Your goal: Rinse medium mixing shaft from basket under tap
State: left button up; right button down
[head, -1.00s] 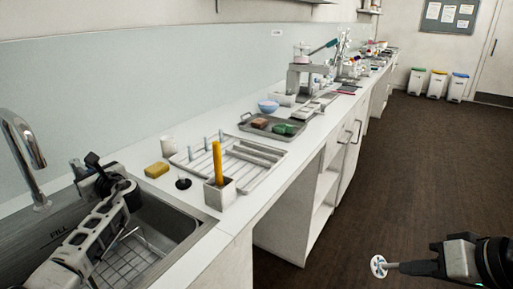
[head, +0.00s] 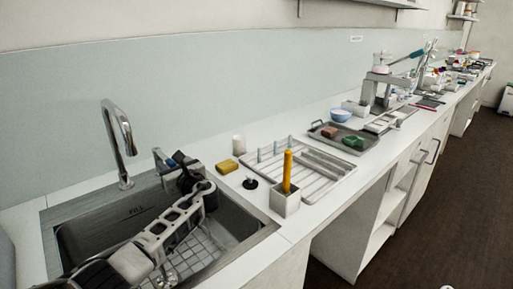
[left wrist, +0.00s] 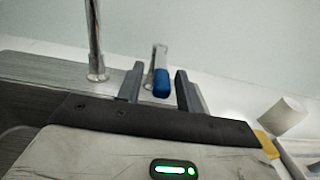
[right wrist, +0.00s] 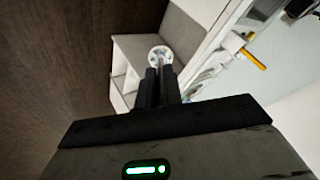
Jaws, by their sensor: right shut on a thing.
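My left gripper (head: 178,172) is at the back right of the sink, beside the tap (head: 118,145). The left wrist view shows its two fingers apart, with the tap's blue-tipped lever (left wrist: 161,82) standing between them or just beyond; contact cannot be told. My right gripper (right wrist: 160,80) is shut on the mixing shaft (right wrist: 161,55), whose pale round slotted head points away from the fingers. It is over the floor side of the counter. In the head view only a sliver of the shaft's head shows at the bottom right edge. A wire basket (head: 205,252) sits in the sink.
The sink (head: 75,235) is partly hidden by my left arm. Right of it are a yellow sponge (head: 227,166), a black stopper (head: 250,183), a holder (head: 284,202) with a yellow-orange stick, a drying rack (head: 325,178) and a tray (head: 374,139). Floor at right is clear.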

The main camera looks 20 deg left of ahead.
pick_arm(q)
jog(key=p+v, duration=0.1)
jog(key=v, duration=0.8)
